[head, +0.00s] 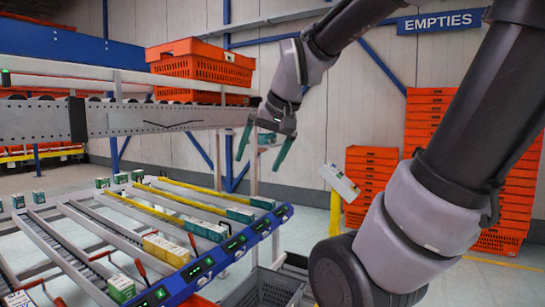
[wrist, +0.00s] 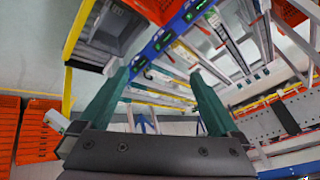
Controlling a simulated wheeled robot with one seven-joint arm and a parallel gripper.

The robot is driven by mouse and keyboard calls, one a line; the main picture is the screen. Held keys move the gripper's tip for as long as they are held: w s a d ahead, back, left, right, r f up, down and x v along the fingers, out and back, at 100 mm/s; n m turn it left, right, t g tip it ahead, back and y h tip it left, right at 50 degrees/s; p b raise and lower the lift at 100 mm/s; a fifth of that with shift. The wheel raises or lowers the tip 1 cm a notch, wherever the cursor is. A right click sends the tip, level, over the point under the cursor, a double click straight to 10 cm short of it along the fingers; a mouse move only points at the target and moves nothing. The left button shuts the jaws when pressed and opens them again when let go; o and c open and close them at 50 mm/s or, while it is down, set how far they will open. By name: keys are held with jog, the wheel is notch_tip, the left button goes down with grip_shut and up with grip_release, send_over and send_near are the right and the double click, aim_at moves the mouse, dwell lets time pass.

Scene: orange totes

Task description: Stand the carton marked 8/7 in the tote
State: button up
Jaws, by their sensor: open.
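My gripper (head: 259,164) is open and empty, with its two green fingers pointing down in the air above the far right part of the sloped rack. In the wrist view its fingers (wrist: 159,74) are spread with nothing between them. Several small cartons stand at the rack's front edge: a green and white carton (head: 121,288), yellow cartons (head: 166,250) and teal-topped cartons (head: 205,229). I cannot read 8/7 on any of them. An orange tote (head: 200,302) shows only a sliver at the bottom of the head view; an orange edge also shows in the wrist view (wrist: 155,9).
The rack has a blue front rail (head: 225,252) with lit displays. A grey crate (head: 268,291) stands beside it. Orange totes (head: 201,68) sit on the upper conveyor. Stacked orange totes (head: 372,180) stand under the EMPTIES sign (head: 440,22). A tilted white panel (head: 340,182) stands on a post.

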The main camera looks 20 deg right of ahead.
jog(key=shift+m+t, duration=0.4)
jog(key=s, duration=0.3)
jog(key=s+d, duration=0.1)
jog(key=shift+s+r, duration=0.3)
jog(key=shift+s, duration=0.1)
